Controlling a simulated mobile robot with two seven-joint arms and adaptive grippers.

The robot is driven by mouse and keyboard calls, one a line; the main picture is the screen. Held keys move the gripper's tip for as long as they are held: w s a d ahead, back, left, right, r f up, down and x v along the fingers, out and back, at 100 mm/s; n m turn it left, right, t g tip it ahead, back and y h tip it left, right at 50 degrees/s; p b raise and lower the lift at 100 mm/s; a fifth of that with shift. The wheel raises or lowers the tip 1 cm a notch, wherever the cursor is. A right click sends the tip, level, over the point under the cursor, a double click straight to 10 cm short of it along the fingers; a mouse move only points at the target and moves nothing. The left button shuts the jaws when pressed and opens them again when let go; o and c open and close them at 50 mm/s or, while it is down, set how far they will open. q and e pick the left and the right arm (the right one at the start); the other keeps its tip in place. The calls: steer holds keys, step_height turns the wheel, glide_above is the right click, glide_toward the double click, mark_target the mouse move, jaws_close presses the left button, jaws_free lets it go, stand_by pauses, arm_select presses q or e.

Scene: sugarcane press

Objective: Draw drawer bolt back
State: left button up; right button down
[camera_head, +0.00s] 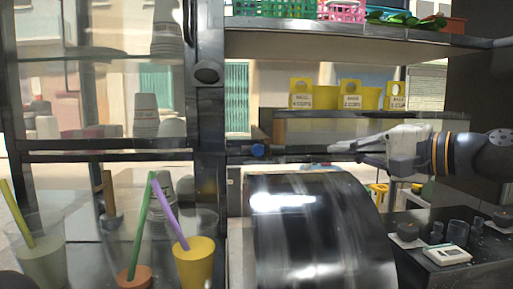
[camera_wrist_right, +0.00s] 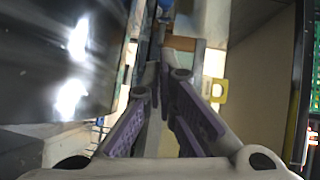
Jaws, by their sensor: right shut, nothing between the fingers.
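A small blue knob (camera_head: 258,150) sits at the left end of a dark horizontal bar, beside the dark upright post. It may be part of the drawer bolt, but I cannot tell for sure. A bit of blue (camera_wrist_right: 164,4) also shows at the top of the right wrist view. My right gripper (camera_head: 332,149) comes in from the right, level with the knob and to its right, apart from it. In the right wrist view its fingers (camera_wrist_right: 159,72) are together with nothing between them. My left gripper is not in view.
A large shiny dark drum (camera_head: 322,235) stands just below my right gripper. Yellow boxes (camera_head: 352,96) stand on a ledge behind. Cups with straws (camera_head: 194,262) stand at lower left. A dark counter (camera_head: 470,268) with small items is at lower right.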

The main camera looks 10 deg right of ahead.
mark_target(265, 149)
steer(key=shift+w+a+r, duration=0.15)
steer(key=shift+w+a, duration=0.05)
steer(key=shift+w, duration=0.15)
steer(key=shift+s+d, duration=0.15)
steer(key=shift+s, duration=0.1)
steer(key=x, duration=0.8)
steer(key=b+x, duration=0.1)
steer(key=x, duration=0.1)
steer(key=shift+w+f, duration=0.3)
steer(key=shift+f, duration=0.15)
steer(key=a, duration=0.2)
steer(key=shift+a+r, duration=0.3)
steer(key=shift+a, duration=0.65)
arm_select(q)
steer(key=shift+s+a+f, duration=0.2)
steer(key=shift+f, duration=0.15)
arm_select(e)
steer(key=shift+w+f, duration=0.1)
